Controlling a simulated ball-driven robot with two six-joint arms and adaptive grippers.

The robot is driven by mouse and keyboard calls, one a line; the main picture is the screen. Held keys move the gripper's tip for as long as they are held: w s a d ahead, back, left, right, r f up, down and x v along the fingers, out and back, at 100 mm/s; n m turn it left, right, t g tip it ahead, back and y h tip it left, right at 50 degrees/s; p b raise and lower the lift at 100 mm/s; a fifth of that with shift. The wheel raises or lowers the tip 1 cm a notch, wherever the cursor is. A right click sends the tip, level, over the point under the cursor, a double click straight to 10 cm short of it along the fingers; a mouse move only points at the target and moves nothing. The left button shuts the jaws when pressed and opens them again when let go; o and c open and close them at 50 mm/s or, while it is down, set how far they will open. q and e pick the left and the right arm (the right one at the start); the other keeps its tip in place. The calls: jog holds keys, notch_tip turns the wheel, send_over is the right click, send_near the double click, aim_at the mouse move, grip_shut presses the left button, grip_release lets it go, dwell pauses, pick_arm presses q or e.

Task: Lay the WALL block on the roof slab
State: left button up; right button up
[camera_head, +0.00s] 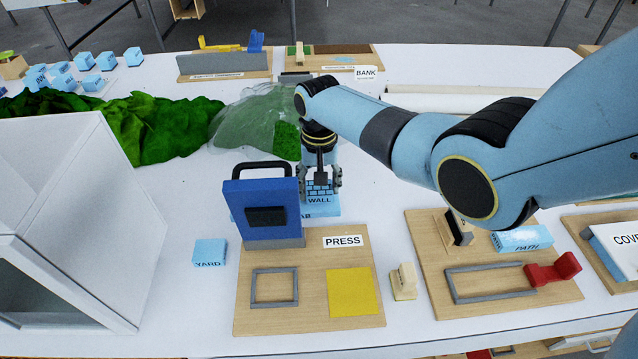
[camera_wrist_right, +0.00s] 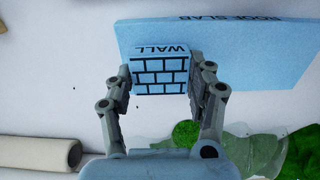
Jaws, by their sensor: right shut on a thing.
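The WALL block (camera_head: 319,196) is light blue with a dark brick pattern; it also shows in the right wrist view (camera_wrist_right: 160,75). My right gripper (camera_head: 321,182) is shut on it, one finger on each side. The light blue roof slab (camera_head: 325,211) lies on the white table behind the press. In the right wrist view the roof slab (camera_wrist_right: 245,50) reaches right from behind the block. The block overlaps the slab's near left part there; I cannot tell whether they touch. The blue press partly hides the slab in the head view. My left gripper is not in view.
The press (camera_head: 265,208), with its upright blue plate and black handle, stands close in front of the slab. A YARD block (camera_head: 209,252) lies to its left. Green terrain (camera_head: 165,128) and a clear sheet (camera_head: 245,120) lie behind. A white box (camera_head: 75,190) stands left.

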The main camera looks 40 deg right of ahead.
jog(key=shift+f, duration=0.1)
dwell(0.3)
jog(key=o, duration=0.7)
notch_tip(320, 180, up, 7)
jog(key=p, duration=0.7)
jog(key=shift+s, duration=0.1)
dwell(0.6)
